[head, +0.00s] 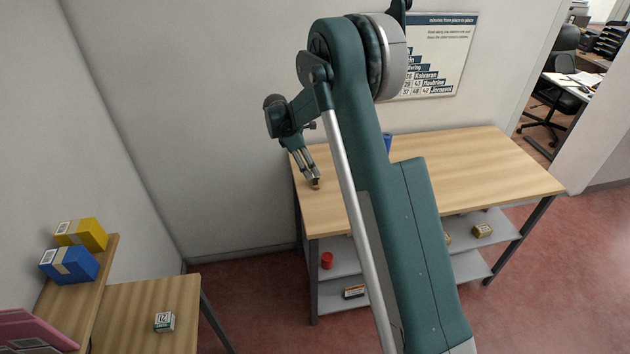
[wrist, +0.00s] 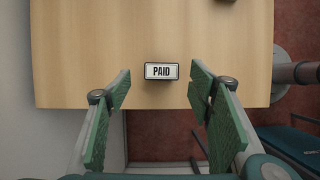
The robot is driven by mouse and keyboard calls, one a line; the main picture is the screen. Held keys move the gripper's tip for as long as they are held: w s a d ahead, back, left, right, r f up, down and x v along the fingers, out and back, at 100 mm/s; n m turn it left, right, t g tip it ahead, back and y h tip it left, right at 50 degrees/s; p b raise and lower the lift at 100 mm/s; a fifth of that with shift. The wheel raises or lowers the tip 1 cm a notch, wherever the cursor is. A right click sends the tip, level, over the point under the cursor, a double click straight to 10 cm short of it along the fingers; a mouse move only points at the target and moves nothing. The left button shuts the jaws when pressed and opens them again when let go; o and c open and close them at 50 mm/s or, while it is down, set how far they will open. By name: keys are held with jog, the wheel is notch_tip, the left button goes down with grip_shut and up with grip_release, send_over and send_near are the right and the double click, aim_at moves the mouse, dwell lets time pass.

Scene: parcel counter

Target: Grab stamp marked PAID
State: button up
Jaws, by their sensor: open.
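The stamp marked PAID (wrist: 161,71) lies in the wrist view with its white label facing the camera, over the wooden table top near the table's edge. My gripper (wrist: 160,86) is open and empty. Its two green fingers stand apart to the left and right of the stamp, and their tips do not touch it in the picture. In the head view my gripper (head: 313,178) points down over the left end of the table (head: 450,165). A small brown thing at its tips there is probably the stamp, too small to read.
A dark object (wrist: 228,2) shows at the top of the wrist view. A blue object (head: 387,142) stands on the table behind my arm. Shelves below hold a red cylinder (head: 326,260) and small boxes (head: 482,230). A labelled block (head: 165,322) sits on the left table.

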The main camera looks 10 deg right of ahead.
aim_at(315, 180)
jog(key=shift+x, duration=2.6)
jog(key=shift+s, duration=0.15)
jog(key=c, duration=1)
